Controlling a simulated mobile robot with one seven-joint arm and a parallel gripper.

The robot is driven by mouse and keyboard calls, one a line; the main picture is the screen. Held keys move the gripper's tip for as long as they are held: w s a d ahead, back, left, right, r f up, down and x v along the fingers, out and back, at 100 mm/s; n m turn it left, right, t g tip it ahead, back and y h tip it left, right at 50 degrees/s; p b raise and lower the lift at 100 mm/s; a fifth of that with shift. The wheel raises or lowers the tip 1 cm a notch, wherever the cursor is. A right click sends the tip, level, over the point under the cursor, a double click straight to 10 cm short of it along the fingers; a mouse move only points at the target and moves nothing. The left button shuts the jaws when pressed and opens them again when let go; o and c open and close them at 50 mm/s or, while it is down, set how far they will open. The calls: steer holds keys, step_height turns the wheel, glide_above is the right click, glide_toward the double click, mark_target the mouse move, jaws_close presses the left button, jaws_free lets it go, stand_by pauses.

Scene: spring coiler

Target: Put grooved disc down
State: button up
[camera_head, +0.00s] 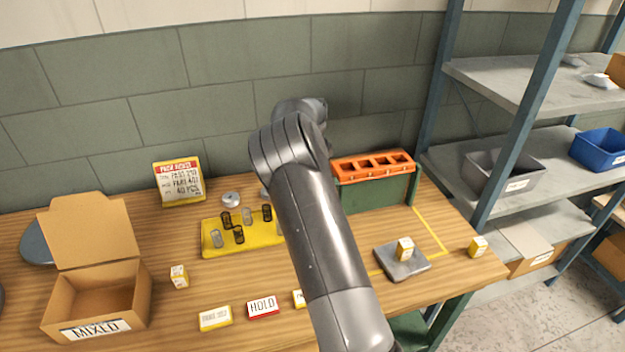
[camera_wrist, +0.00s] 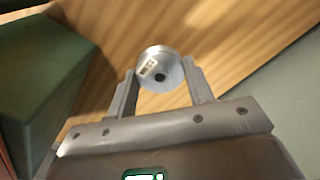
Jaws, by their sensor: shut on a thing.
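The grooved disc (camera_wrist: 161,66) is a round, silvery metal piece with a dark centre hole and a small pale label. In the wrist view it sits between the fingertips of my gripper (camera_wrist: 160,82), which is shut on it. Wood tabletop shows behind the disc; I cannot tell how far the disc is above it. In the head view my arm hides the gripper and the held disc. Another small round grey piece (camera_head: 231,199) stands on the table behind the yellow mat.
A green block (camera_wrist: 45,95) is close to the left of my gripper. The head view shows a green stand with an orange slotted rack (camera_head: 374,166), a yellow mat (camera_head: 214,246) with several springs, a grey plate (camera_head: 390,266) with a small box, and an open carton (camera_head: 95,300).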

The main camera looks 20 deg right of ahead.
steer(key=shift+f, duration=1.5)
steer(key=shift+f, duration=0.1)
steer(key=o, duration=1.2)
steer(key=shift+c, duration=0.2)
